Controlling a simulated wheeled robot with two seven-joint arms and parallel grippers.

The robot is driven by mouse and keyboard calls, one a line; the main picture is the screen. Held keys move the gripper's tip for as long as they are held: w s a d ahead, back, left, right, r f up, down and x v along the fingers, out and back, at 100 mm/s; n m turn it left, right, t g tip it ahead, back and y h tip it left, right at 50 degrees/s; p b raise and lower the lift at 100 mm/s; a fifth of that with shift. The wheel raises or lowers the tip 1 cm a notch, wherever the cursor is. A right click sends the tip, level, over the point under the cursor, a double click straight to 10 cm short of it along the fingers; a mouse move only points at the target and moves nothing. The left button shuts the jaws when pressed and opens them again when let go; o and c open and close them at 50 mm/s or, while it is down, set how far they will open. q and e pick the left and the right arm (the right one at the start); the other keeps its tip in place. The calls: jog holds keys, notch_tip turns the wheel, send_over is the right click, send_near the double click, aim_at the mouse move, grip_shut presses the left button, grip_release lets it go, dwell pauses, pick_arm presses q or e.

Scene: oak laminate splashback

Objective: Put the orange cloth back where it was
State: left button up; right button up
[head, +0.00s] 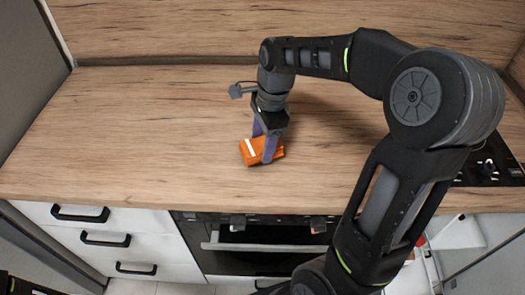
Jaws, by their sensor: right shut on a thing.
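The orange cloth (251,154), a small folded bundle with a white stripe, is on or just above the wooden worktop near its front edge. My right gripper (266,148) points down from above and is shut on the orange cloth, with its purple fingers on either side. Whether the cloth touches the worktop is hard to tell. My left gripper is not in view.
The oak worktop (130,130) is clear around the cloth, with a matching splashback (200,28) behind. A black hob (488,172) is at the right. Below are white drawers (85,232) and an oven (260,240).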

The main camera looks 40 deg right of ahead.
jog(key=shift+f, duration=1.7)
jog(key=shift+f, duration=0.1)
jog(key=shift+f, duration=0.15)
jog(key=o, duration=1.2)
jog(key=r, duration=0.4)
jog(key=d+r, duration=0.1)
jog(key=r, duration=0.7)
jog(key=shift+s+d+r, duration=0.2)
jog(key=shift+s+d, duration=0.05)
jog(key=shift+d, duration=0.1)
